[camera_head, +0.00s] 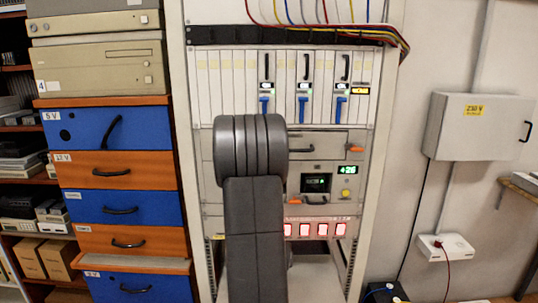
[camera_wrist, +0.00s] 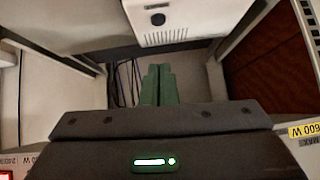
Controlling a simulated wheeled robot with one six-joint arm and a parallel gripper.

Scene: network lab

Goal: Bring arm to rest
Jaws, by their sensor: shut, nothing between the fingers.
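In the wrist view my gripper (camera_wrist: 158,72) shows as two green fingers side by side, shut with nothing between them. Below them is the dark wrist body with a lit green indicator. In the head view my dark grey arm rises in front of the equipment rack (camera_head: 177,130) and covers part of its middle and lower panels. The gripper itself is hidden in that view.
The rack holds modules with blue levers (camera_head: 303,106), a green display (camera_head: 351,170) and red lit switches (camera_head: 322,230). Blue and orange drawers (camera_head: 118,170) stand at left. A grey wall box (camera_head: 478,128) and a white socket box (camera_head: 446,246) are at right.

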